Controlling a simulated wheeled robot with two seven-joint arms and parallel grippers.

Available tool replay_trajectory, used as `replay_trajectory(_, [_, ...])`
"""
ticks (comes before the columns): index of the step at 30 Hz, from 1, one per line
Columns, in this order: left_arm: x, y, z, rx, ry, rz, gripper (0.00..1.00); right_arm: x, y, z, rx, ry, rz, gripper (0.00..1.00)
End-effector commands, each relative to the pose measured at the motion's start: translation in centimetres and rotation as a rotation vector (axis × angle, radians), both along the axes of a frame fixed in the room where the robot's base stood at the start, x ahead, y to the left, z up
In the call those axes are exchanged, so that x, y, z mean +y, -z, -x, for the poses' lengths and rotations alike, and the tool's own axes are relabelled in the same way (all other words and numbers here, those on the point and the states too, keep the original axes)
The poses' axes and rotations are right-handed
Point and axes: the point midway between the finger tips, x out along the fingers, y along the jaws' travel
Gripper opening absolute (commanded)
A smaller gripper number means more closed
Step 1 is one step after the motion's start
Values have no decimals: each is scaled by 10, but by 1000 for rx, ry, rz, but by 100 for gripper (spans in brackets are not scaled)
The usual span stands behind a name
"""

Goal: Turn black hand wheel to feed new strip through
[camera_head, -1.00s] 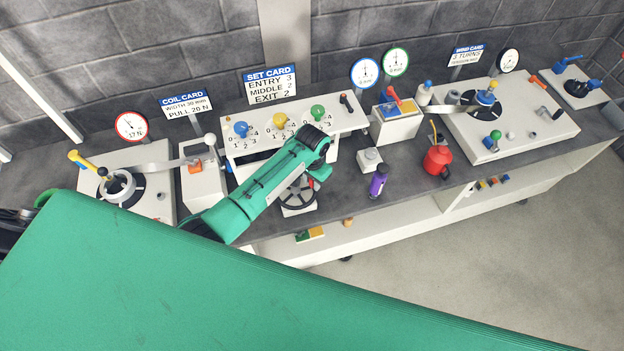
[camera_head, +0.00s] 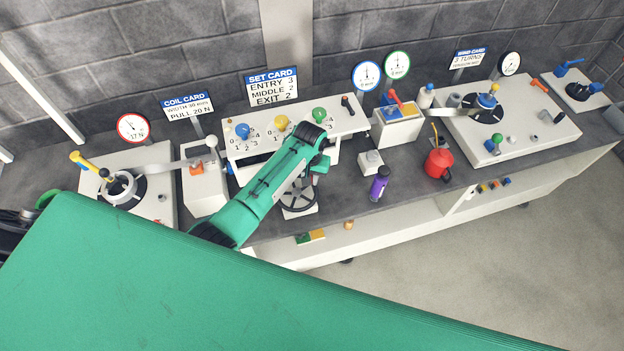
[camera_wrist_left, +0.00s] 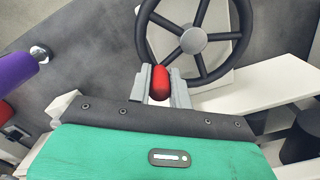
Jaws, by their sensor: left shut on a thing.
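The black hand wheel (camera_head: 287,207) stands at the front of the white rack (camera_head: 350,122), partly hidden by my left arm. The wrist view shows its dark rim, spokes and grey hub (camera_wrist_left: 193,40). A red handle (camera_wrist_left: 160,80) sits at the rim's near side. My left gripper (camera_wrist_left: 161,88) has one finger on each side of this handle and is shut on it. In the head view the gripper is mostly hidden behind the green arm. A pale strip (camera_head: 165,166) runs from the left coil (camera_head: 122,188) to a white guide block (camera_head: 203,186). My right gripper is not in view.
A purple bottle (camera_head: 379,185) and a red can (camera_head: 438,163) stand right of the wheel. A small white box (camera_head: 370,162) is beside them. Blue, yellow and green knobs (camera_head: 281,122) top the rack. A winding plate (camera_head: 535,125) is further right.

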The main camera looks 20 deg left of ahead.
Motion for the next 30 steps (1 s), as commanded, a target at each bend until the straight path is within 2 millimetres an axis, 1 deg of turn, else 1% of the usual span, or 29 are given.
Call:
replay_trajectory(6, [7, -1, -5, -1, -175, 2, 0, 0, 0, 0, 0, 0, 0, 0])
replay_trajectory(15, [16, -1, -8, -2, -337, 0, 0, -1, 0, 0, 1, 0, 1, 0])
replay_trajectory(21, [18, -1, -9, -2, -386, 0, 0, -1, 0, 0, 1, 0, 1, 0])
replay_trajectory(30, [19, -1, -10, -3, -399, 0, 0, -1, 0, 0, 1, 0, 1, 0])
